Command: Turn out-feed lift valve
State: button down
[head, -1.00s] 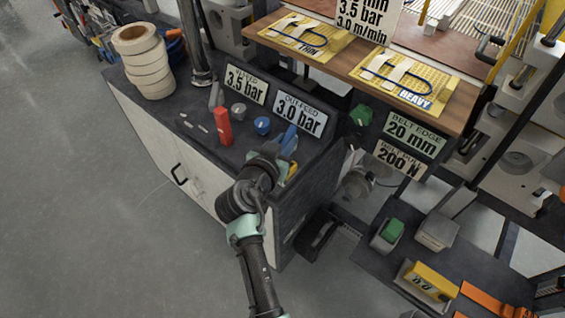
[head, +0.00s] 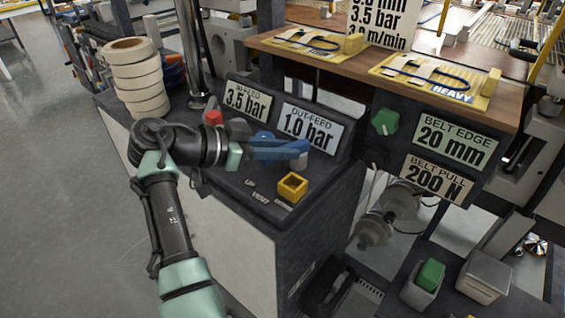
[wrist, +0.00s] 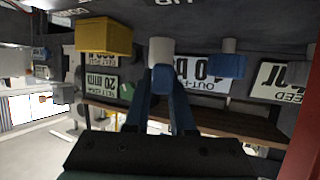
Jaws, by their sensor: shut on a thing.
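My gripper (head: 287,151), with blue fingers, reaches in level from the left over the dark console. It is shut on a blue-topped knob on a pale grey post, which I take for the out-feed lift valve (head: 299,160). The post (wrist: 161,49) also shows between the fingertips in the wrist view, where the scene is upside down. The fingers hide much of the knob. The OUT-FEED sign (head: 309,128) behind it reads 1.0 bar. Labels UP and VENT (head: 257,190) are on the console in front.
A blue knob (head: 262,136) and a red post (head: 213,117) stand near the arm. The IN-FEED sign (head: 247,100) reads 3.5 bar. Tape rolls (head: 135,75) stand at the left. A wooden shelf (head: 345,66) is behind.

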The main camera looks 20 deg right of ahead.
jog(key=shift+w+m+g+b, duration=0.1)
jog(key=shift+m+g+b, duration=0.3)
jog(key=shift+g, duration=0.1)
jog(key=c, duration=0.8)
grip_release()
jog(key=shift+o, duration=0.2)
jog(key=v, duration=1.3)
jog(key=shift+p, duration=0.45)
